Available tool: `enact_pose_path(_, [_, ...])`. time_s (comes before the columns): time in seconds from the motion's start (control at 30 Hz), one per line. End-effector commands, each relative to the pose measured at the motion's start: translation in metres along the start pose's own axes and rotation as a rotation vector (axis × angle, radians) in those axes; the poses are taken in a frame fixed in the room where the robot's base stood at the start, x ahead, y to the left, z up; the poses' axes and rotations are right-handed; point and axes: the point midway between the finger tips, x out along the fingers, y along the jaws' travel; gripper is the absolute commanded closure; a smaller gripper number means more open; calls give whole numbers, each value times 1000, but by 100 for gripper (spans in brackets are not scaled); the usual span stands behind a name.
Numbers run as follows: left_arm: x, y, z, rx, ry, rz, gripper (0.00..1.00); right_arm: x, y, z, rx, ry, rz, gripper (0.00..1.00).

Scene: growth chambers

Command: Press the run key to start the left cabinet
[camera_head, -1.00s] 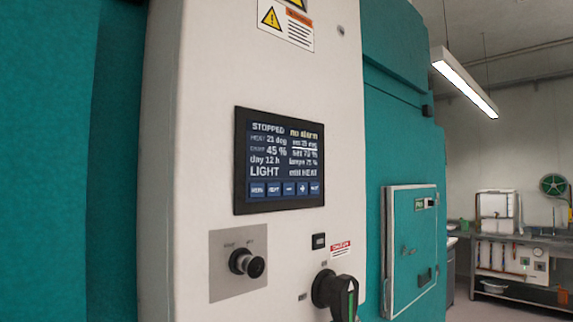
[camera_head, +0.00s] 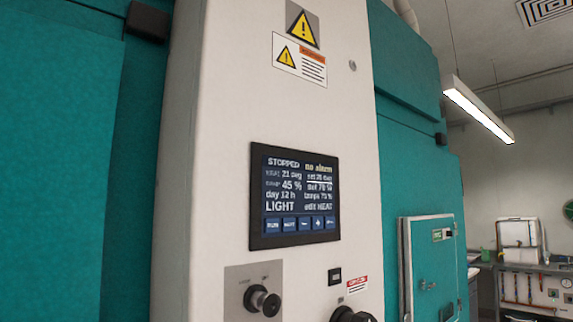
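The control screen (camera_head: 295,197) is set in the white panel (camera_head: 225,130) of the teal cabinet. It reads STOPPED and "no alarm", with 21 deg, 45 %, day 12 h, LIGHT and edit HEAT. A row of blue keys runs along its bottom. The leftmost, the run key (camera_head: 272,225), carries a small label that looks like RUN. Neither of my grippers is in view, and nothing touches the screen or its keys.
Below the screen are a black knob (camera_head: 264,301) on a grey plate and a dark rotary switch (camera_head: 352,315), cut off by the lower edge. A small teal door (camera_head: 434,270) is to the right. A bench with lab equipment (camera_head: 530,285) stands farther back.

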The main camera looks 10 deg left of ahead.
Motion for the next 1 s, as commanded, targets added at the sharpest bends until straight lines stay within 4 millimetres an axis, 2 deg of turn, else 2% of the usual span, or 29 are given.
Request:
enact_pose_path(0.27, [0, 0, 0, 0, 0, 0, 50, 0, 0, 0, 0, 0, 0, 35])
enact_pose_path(0.37, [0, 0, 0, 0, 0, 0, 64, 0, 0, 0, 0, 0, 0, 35])
enact_pose_path(0.57, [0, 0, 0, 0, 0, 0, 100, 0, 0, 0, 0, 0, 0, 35])
enact_pose_path(1.0, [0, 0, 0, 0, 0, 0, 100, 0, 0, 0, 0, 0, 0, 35])
